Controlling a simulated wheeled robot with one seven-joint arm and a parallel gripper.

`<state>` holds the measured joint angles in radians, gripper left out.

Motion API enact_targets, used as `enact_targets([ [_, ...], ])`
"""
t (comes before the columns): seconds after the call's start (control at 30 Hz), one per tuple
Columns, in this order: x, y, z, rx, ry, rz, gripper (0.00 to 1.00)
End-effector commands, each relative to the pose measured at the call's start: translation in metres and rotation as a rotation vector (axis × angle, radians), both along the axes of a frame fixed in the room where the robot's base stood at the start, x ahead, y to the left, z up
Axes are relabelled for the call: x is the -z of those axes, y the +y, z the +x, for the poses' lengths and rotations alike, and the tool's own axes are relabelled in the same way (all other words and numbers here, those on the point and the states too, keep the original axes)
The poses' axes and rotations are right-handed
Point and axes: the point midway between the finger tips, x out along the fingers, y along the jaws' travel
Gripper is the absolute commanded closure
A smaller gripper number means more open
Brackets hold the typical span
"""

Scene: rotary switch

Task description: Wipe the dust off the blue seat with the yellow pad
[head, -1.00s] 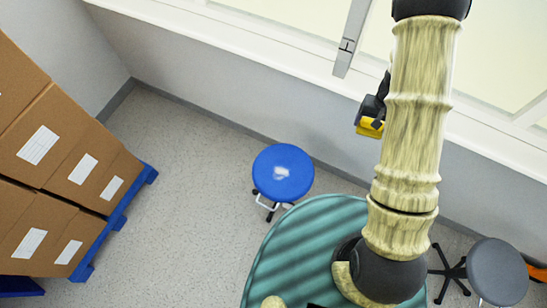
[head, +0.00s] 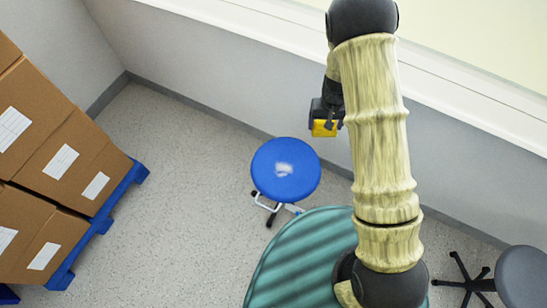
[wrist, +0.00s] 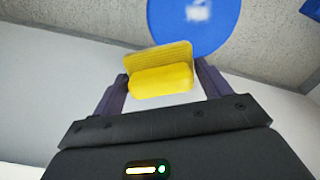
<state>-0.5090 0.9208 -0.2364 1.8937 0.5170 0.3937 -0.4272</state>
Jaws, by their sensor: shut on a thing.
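The blue seat (head: 286,184) is a round stool top near the middle of the head view, with a pale dust patch (head: 284,169) on it. The seat also shows at the top of the wrist view (wrist: 222,32). My gripper (head: 326,120) is shut on the yellow pad (head: 324,128), up and to the right of the seat in the head view. In the wrist view the pad (wrist: 160,78) sits between the two dark fingers. The pad is apart from the dust patch. Part of my gripper is hidden by the arm in the head view.
Cardboard boxes (head: 75,165) stand on a blue pallet (head: 105,222) at the left. A wall with a white ledge (head: 240,50) runs behind the stool. A grey stool (head: 522,275) stands at the lower right. Grey floor (head: 190,200) lies clear between pallet and blue seat.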

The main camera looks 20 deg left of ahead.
Motion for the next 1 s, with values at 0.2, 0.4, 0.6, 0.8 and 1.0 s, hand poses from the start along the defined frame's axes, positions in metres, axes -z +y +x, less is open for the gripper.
enact_targets([
  [0.2, 0.066, 0.047, -0.009, -0.092, 0.0, 0.0, 0.42],
  [0.4, 0.114, 0.088, -0.021, -0.169, -0.001, 0.001, 0.42],
  [0.6, 0.162, 0.128, -0.036, -0.244, -0.003, -0.001, 0.42],
  [0.8, 0.189, 0.155, -0.049, -0.294, -0.006, 0.001, 0.42],
  [1.0, 0.191, 0.16, -0.051, -0.305, -0.006, 0.0, 0.42],
])
